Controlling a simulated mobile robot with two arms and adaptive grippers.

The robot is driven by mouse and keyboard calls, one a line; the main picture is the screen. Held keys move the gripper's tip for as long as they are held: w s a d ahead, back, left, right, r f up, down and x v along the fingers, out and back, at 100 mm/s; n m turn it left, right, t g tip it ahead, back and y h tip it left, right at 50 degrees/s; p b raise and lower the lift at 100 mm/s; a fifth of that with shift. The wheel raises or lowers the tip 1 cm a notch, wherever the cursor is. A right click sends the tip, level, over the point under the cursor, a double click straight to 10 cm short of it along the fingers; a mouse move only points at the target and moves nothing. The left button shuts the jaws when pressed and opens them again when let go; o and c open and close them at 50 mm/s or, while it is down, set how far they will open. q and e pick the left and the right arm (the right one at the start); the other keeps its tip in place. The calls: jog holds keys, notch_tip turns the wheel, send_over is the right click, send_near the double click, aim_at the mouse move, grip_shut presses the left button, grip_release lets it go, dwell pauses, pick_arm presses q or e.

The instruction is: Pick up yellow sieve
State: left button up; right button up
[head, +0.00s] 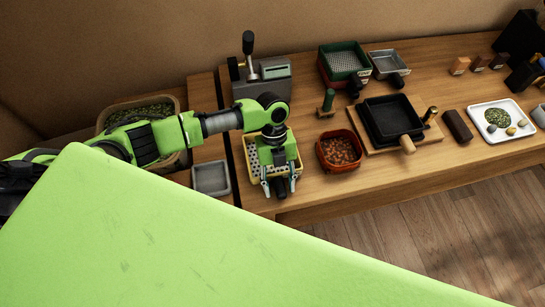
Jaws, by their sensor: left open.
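The yellow sieve (252,160) is a tray with a dark-holed bottom near the front left edge of the wooden table. My left gripper (280,188) is over it, pointing down, and hides much of its middle and right side. The two fingers are apart, near the sieve's front rim. I cannot tell whether they touch the sieve. My right gripper is not in view.
A grey machine with a lever (262,78) stands behind the sieve. A red bin of brown pieces (322,160) is close on the right. A grey tray (211,193) is on the left. A black pan (392,118) lies further right.

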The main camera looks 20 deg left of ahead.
pick_arm(q)
jog(key=shift+f, duration=0.1)
grip_shut()
jog(key=shift+r, duration=0.2)
jog(key=shift+r+b, duration=0.6)
jog(key=shift+b, duration=0.15)
jog(key=w+d+r+b, duration=0.2)
jog(key=d+r+b, duration=0.1)
jog(key=d+r, duration=0.2)
jog(key=w+d+r+b, duration=0.2)
jog(key=d+r+b, duration=0.2)
jog(key=d+r, duration=0.2)
jog(key=shift+w+d+r, duration=0.3)
jog(key=shift+d, duration=0.9)
